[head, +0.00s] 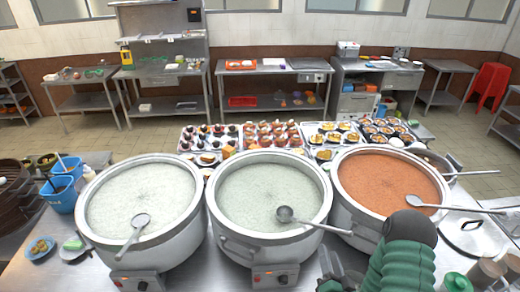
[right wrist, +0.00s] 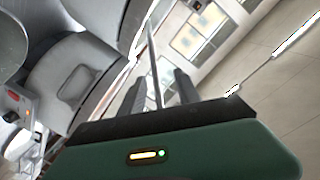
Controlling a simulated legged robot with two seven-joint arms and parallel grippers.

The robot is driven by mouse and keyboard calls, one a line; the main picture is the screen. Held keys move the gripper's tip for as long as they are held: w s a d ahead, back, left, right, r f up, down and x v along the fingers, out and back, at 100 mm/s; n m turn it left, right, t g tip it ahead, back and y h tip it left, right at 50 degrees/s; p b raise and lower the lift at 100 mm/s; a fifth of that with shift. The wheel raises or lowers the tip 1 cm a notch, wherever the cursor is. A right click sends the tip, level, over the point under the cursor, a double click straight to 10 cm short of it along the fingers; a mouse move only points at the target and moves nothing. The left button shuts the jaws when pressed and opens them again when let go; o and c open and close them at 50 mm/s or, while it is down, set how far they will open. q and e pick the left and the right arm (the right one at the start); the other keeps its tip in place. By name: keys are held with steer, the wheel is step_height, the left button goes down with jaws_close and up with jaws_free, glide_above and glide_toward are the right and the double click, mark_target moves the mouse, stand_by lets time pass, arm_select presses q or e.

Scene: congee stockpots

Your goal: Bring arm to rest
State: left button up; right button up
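My right arm comes in at the bottom right of the head view, with green segments and a dark grey joint. My right gripper (head: 342,276) is partly in view low beside the right pot, close to the counter. In the right wrist view its two dark fingers (right wrist: 158,92) stand apart. A thin metal rod (right wrist: 153,60) shows between them; I cannot tell whether it lies between the fingers or beyond them. My left arm and gripper are not in view.
Three big pots stand in a row: left (head: 140,205) and middle (head: 268,200) with pale congee, right (head: 388,185) with orange-red content. Each has a ladle in it. Food trays (head: 272,135) lie behind. Blue containers (head: 62,193) stand left; cups (head: 484,275) stand bottom right.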

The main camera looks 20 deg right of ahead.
steer(key=w+a+f+n+g+y+b, duration=0.1)
steer(key=a+f+n+g+y+b, duration=0.1)
steer(key=a+f+n+g+b, duration=0.35)
steer(key=w+a+f+n+g+y+b, duration=0.2)
steer(key=f+n+b, duration=0.1)
steer(key=f+b, duration=0.55)
steer(key=s+a+f+n+g+b, duration=0.1)
steer(key=s+a+g+b, duration=0.1)
steer(key=s, duration=0.4)
steer(key=s+a+f+n+g+b, duration=0.1)
steer(key=s+a+n+g+b, duration=0.1)
steer(key=s+a+g, duration=0.2)
steer(key=shift+s+a+f+g+y, duration=0.15)
steer(key=shift+s+a+g+y, duration=0.35)
steer(key=shift+s, duration=0.5)
steer(key=shift+s+a, duration=0.1)
steer(key=shift+a, duration=0.25)
steer(key=shift+d, duration=0.2)
steer(key=shift+a, duration=0.1)
